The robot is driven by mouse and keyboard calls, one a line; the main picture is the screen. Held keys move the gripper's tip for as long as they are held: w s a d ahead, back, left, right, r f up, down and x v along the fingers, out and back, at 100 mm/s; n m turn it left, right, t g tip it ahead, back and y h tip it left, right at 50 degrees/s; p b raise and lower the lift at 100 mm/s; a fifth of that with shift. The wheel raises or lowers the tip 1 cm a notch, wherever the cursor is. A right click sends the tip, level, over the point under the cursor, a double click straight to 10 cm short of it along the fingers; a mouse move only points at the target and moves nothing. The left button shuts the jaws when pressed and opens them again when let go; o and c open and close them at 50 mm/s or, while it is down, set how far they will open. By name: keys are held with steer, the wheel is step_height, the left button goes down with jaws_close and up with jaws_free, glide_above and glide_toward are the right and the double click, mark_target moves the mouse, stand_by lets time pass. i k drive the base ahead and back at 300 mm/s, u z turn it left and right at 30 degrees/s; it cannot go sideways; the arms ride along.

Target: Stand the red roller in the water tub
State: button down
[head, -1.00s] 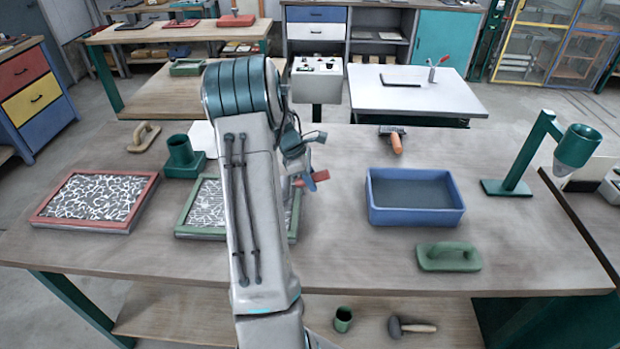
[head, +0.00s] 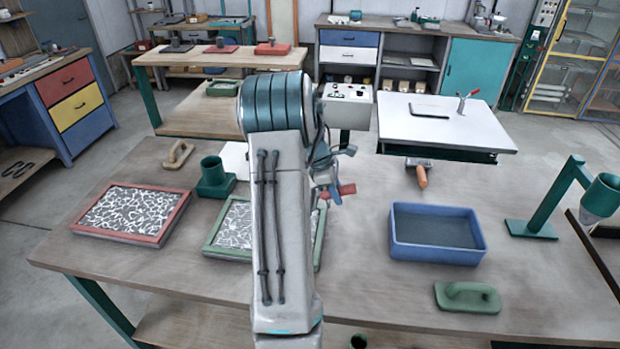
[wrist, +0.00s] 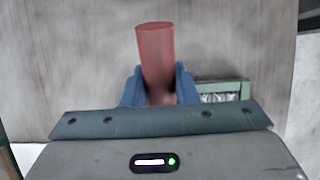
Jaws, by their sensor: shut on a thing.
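The red roller (wrist: 156,62) is a plain red cylinder held between the blue fingers of my gripper (wrist: 159,86) in the wrist view. In the head view the red roller (head: 347,189) shows only as a small red end beside my arm, and my gripper (head: 328,192) is mostly hidden behind the arm. My gripper is shut on the roller, over the table near the green-framed panel. The water tub (head: 437,252) is a blue open box with a dark inside, on the table to the right of my gripper, apart from it.
A green-framed panel (head: 210,240) and a red-framed panel (head: 175,222) lie on the left. A green cup holder (head: 213,181) stands behind them. An orange-handled tool (head: 422,177) lies behind the tub, a green float (head: 467,297) in front, a green stand (head: 532,229) right. Table between arm and tub is clear.

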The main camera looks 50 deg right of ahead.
mark_target(426, 239)
steer(key=k, duration=1.5)
